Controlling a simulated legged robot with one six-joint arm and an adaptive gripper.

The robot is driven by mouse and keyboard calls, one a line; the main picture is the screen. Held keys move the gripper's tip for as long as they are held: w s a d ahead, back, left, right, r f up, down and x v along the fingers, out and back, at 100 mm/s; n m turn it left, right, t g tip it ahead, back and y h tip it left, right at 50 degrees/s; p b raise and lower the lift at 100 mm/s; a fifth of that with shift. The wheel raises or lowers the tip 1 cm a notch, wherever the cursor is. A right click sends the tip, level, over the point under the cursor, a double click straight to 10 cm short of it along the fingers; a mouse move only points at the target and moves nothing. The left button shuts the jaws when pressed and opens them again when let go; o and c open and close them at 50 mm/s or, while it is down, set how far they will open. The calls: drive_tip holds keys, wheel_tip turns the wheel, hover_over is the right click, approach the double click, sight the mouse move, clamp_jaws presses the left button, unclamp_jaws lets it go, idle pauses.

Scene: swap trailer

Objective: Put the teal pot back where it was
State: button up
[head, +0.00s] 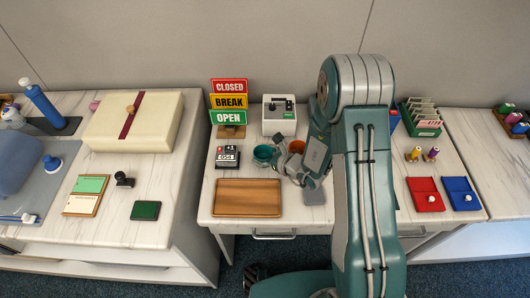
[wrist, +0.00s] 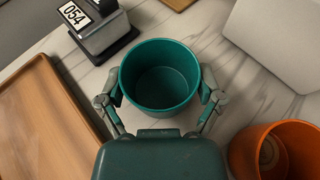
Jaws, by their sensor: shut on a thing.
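The teal pot (wrist: 160,76) is upright and empty, seen from above in the wrist view. My gripper (wrist: 160,100) has one finger on each side of it and is shut on it. In the head view the teal pot (head: 265,154) shows just left of my gripper (head: 281,163), over the middle desk. I cannot tell whether its base touches the desk. An orange pot (wrist: 278,152) stands apart to the lower right in the wrist view. In the head view the orange pot (head: 296,147) is partly hidden by my arm.
A wooden tray (head: 247,198) lies at the desk's front left. A counter reading 054 (head: 228,157) stands left of the teal pot. A white box (head: 279,115) and the CLOSED, BREAK, OPEN signs (head: 229,101) stand behind.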

drive_tip(key=o, duration=0.8)
drive_tip(key=shift+o, duration=0.3)
drive_tip(key=shift+a, duration=0.2)
drive_tip(key=shift+d, duration=0.15)
drive_tip(key=shift+d+r, duration=0.1)
drive_tip(key=shift+d, duration=0.05)
drive_tip(key=v, duration=1.1)
drive_tip(key=shift+s+d+r, duration=0.15)
drive_tip(key=shift+s, duration=0.2)
drive_tip(key=s+a+r+n+g, duration=0.3)
drive_tip(key=s+r+n+g, duration=0.15)
drive_tip(key=r+n, duration=0.35)
drive_tip(key=s+a+r+n+g, duration=0.2)
drive_tip(key=s+r+n+g, duration=0.1)
drive_tip(key=s+r+n, duration=0.4)
drive_tip(key=s+d+r+n+t+h, duration=0.4)
drive_tip(key=s+d+r+n+h, duration=0.2)
drive_tip(key=d+r+n+h, duration=0.3)
wheel_tip(320, 180, up, 2)
drive_tip(key=d+n, duration=0.2)
drive_tip(key=shift+s+d+n+h, duration=0.15)
drive_tip(key=shift+s+n+h, duration=0.1)
drive_tip(key=shift+n+h, duration=0.15)
